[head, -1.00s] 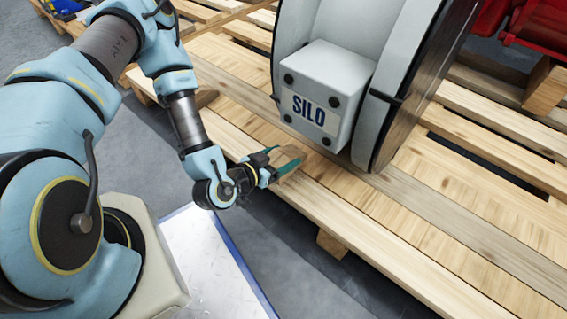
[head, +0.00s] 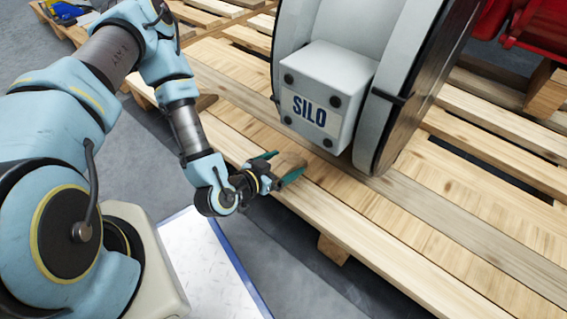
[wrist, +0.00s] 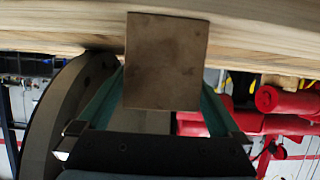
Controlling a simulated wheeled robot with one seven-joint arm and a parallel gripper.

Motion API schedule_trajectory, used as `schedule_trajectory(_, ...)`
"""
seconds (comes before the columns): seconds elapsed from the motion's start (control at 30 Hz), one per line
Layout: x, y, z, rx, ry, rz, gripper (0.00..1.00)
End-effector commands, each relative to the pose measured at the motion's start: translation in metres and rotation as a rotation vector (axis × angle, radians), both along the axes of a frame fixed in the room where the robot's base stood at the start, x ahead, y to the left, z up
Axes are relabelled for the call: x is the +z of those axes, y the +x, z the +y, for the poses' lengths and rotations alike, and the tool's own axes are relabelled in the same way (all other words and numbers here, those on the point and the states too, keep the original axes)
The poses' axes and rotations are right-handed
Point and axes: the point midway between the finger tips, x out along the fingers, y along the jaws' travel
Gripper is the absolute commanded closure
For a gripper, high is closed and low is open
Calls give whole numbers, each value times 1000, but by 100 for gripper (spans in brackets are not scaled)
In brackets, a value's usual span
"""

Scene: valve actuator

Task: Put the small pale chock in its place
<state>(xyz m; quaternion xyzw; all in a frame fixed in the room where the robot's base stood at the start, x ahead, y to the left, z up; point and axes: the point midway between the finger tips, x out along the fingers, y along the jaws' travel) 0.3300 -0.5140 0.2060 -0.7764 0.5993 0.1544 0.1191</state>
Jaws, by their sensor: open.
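The small chock (head: 289,161) is a light brown block on the near plank of the pallet, in front of the grey box marked SILO. In the wrist view its flat square face (wrist: 166,62) fills the middle, against the pale wood. My gripper (head: 287,166) is open, with one teal finger on each side of the chock. In the wrist view the fingers (wrist: 160,100) stand apart around it, with a gap at least on the right. Whether the chock touches the grey drum-like body (head: 385,115) is hidden.
The wooden pallet (head: 400,235) carries the grey body with its SILO box (head: 325,92). Another brown wooden piece (head: 206,101) shows behind my forearm. Red equipment (head: 545,30) stands at the upper right. Grey floor lies along the pallet's near edge.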

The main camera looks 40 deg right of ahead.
Motion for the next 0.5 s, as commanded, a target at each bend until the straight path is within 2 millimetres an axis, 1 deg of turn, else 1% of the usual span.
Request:
schedule_trajectory(0.07, 4, -1, 2, 0, 1, 1, 0)
schedule_trajectory(0.17, 9, -4, 13, 1, 3, 3, 0)
schedule_trajectory(0.5, 36, -20, 76, 1, 3, 3, 0)
